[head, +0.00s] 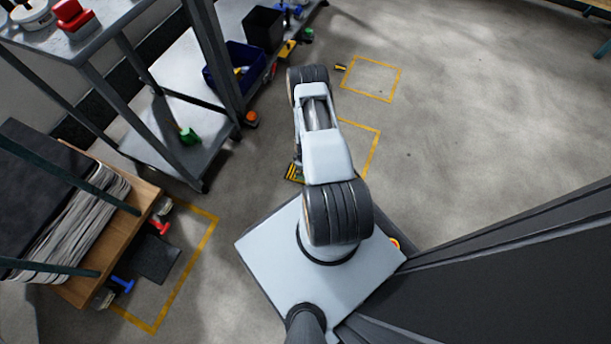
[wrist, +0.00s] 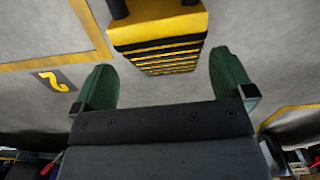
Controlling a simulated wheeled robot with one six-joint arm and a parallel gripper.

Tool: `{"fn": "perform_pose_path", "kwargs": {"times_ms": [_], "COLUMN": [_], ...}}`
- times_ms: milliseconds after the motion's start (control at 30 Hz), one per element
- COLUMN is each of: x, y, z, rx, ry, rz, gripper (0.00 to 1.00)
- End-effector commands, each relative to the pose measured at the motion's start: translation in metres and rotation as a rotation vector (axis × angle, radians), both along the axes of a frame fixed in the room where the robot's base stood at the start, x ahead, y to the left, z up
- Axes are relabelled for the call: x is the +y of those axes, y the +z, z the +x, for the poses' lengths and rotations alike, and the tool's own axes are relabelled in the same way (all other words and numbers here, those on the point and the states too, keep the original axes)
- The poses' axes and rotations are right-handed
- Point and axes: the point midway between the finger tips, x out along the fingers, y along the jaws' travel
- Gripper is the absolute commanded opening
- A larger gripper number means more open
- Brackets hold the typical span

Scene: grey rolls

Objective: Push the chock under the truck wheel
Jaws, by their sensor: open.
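The chock (wrist: 160,32) is a yellow block with a black-striped face and two dark upright parts at its top edge. In the wrist view it lies between and just beyond the green fingertips of my gripper (wrist: 162,66). The fingers are spread wide, with gaps to the chock on both sides. In the head view a small striped part of the chock (head: 294,172) shows beside my arm; my arm hides the rest and my gripper. A wooden-decked truck (head: 115,240) with grey rolls stands at the left, with red and blue parts low on its side. I cannot clearly make out its wheels.
Yellow floor lines (head: 185,270) mark bays. A metal shelf rack (head: 180,135) with bins stands at the upper left. A large dark panel (head: 520,270) fills the lower right. Open floor (head: 480,120) lies to the right.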

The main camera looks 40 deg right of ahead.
Motion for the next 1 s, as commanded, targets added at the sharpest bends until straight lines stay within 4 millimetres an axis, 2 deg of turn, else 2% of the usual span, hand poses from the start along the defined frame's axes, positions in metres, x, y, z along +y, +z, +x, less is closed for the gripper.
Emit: {"fn": "perform_pose_path", "kwargs": {"times_ms": [267,633,900,1000], "x": [0.001,0.002,0.002,0.002], "y": [-0.013,-0.058,-0.058,-0.058], "z": [-0.001,-0.003,-0.003,-0.003], "rx": [0.001,0.000,0.000,0.000], "ry": [0.000,-0.001,-0.001,-0.001], "rz": [0.000,0.000,0.000,0.000], "gripper": [1.00,1.00,0.99,0.89]}}
